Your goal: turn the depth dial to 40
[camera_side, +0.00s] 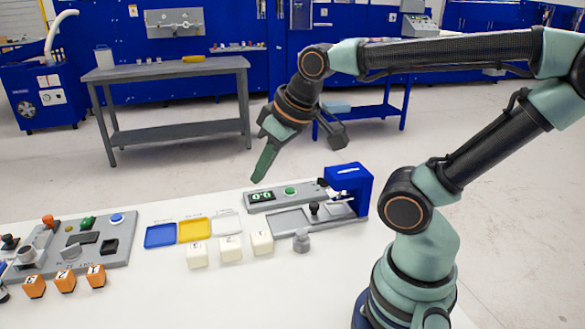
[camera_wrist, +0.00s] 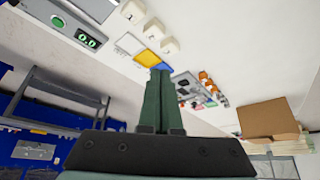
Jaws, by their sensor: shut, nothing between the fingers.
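My gripper (camera_side: 262,168) is shut and empty, in the air above the table behind the coloured trays. Its closed green fingers also show in the wrist view (camera_wrist: 160,75). The press unit (camera_side: 345,185) with a blue frame stands at the table's right; its green display (camera_side: 261,196) reads 0.0, beside a green button (camera_side: 290,190). A grey control panel (camera_side: 127,235) at the left carries a grey knob (camera_side: 70,250), a blue button (camera_side: 117,217) and an orange button (camera_side: 48,220). The labels are too small to read, so I cannot tell which knob is the depth dial. My gripper touches none of these.
Blue (camera_side: 160,236), yellow (camera_side: 194,229) and white (camera_side: 227,222) trays lie between the panel and press. White blocks (camera_side: 231,248) stand before them, orange blocks (camera_side: 65,280) before the panel. A grey weight (camera_side: 301,240) stands before the press. The table's front is clear.

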